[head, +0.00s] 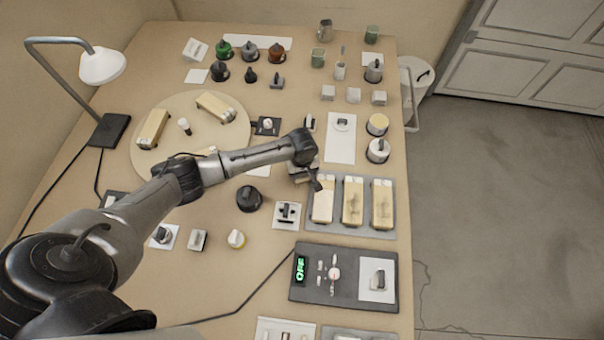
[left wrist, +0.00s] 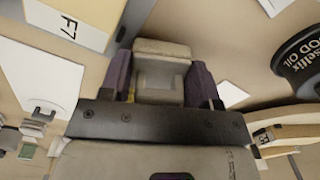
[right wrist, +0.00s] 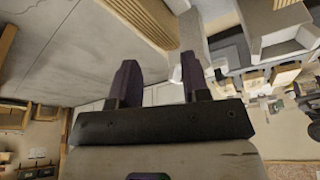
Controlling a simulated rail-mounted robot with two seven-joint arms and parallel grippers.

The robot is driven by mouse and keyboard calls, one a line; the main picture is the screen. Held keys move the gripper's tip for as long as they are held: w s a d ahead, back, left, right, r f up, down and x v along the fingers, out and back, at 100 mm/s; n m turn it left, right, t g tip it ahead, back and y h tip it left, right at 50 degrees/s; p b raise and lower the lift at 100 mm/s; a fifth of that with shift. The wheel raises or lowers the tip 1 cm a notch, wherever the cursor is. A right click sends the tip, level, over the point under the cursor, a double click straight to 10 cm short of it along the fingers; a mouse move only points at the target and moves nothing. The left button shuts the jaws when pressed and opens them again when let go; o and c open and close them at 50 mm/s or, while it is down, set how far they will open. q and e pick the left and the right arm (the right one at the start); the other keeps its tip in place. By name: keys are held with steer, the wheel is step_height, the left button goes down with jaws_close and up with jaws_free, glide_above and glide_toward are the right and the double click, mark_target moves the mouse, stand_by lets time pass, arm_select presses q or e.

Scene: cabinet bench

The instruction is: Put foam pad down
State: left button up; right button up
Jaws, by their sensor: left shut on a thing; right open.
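My left gripper (head: 314,182) is over the bench, by the upper left corner of a grey tray (head: 343,234). In the left wrist view the left gripper (left wrist: 161,78) is shut on a pale beige-grey block (left wrist: 163,48), which looks like the foam pad. The pad sits between the two purple fingers, its far end showing past them. In the head view I cannot make the pad out behind the gripper and arm. Contact below the pad cannot be told. My right gripper (right wrist: 160,78) is open and empty in the right wrist view, and outside the head view.
The tray holds three tan blocks (head: 353,203). A dark panel (head: 312,284) with a green display stands below it. A round board (head: 180,95) with wooden blocks lies upper left. A dark tin (left wrist: 301,62) shows in the left wrist view. Small knobs and jars surround the arm.

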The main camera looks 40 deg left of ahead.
arm_select(q)
steer(key=shift+f, duration=0.3)
arm_select(e)
steer(key=shift+d+f, duration=0.1)
arm_select(q)
steer(key=shift+f, duration=0.1)
steer(key=shift+f, duration=0.15)
steer(key=o, duration=0.6)
steer(key=shift+c, duration=0.2)
step_height(320, 180, up, 11)
steer(key=p, duration=0.2)
steer(key=shift+d+p, duration=0.1)
steer(key=shift+p, duration=0.3)
arm_select(e)
step_height(320, 180, up, 3)
steer(key=shift+f, duration=0.1)
arm_select(q)
steer(key=shift+r, duration=0.75)
